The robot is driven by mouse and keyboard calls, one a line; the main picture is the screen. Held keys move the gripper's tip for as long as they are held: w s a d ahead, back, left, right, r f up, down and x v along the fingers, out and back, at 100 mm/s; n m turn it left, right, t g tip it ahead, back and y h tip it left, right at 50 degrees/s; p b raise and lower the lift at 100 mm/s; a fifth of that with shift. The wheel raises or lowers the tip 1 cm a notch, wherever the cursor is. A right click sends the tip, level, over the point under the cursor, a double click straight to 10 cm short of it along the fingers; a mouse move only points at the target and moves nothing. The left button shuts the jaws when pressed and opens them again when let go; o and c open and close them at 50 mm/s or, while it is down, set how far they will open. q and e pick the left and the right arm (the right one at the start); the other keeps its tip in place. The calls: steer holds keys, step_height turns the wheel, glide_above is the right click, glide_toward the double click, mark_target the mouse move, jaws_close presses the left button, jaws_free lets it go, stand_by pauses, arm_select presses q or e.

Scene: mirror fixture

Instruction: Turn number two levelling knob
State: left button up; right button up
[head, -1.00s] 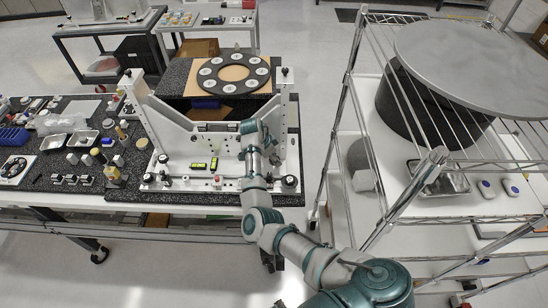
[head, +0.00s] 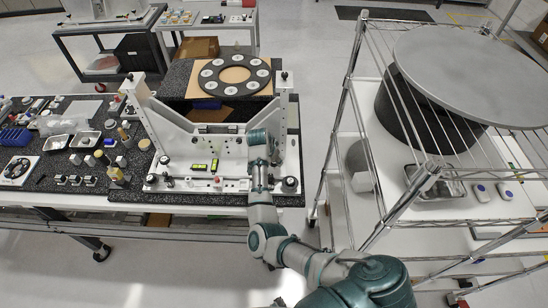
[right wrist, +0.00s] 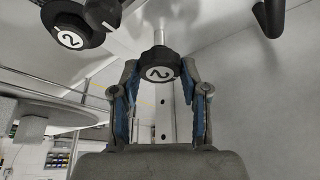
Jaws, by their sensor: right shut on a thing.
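The mirror fixture (head: 205,150) is a white frame on the black speckled table. In the right wrist view, a small black knob marked 2 (right wrist: 160,72) hangs on a metal shaft between the fingertips of my right gripper (right wrist: 160,64). The gripper is shut on it. A larger black knob, also marked 2 (right wrist: 70,30), is at the upper left, apart from the fingers. In the head view my right arm (head: 262,195) reaches the fixture's right side and hides the held knob. My left gripper is out of view.
A black round knob (head: 290,184) sits on the fixture's front right. A ring plate (head: 234,75) lies behind the fixture. A wire rack (head: 350,120) with a large round lid (head: 470,75) stands at the right. Small parts crowd the table's left.

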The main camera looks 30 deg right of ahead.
steer(key=n, duration=0.1)
steer(key=n+t, duration=0.1)
steer(key=n, duration=0.2)
steer(key=shift+s+f+y, duration=0.1)
steer(key=shift+s+y, duration=0.2)
steer(key=shift+y, duration=0.1)
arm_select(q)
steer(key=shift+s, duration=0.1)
arm_select(e)
steer(key=shift+s+d+n+t+y, duration=0.1)
steer(key=shift+n+t+y, duration=0.25)
steer(key=shift+n, duration=0.9)
steer(key=shift+s+d+n+t+y, duration=0.1)
steer(key=shift+n+t+y, duration=0.25)
steer(key=shift+n, duration=0.9)
steer(key=o, duration=1.1)
steer(key=shift+o, duration=0.2)
steer(key=shift+s+a+r, duration=0.15)
steer(key=shift+r, duration=0.1)
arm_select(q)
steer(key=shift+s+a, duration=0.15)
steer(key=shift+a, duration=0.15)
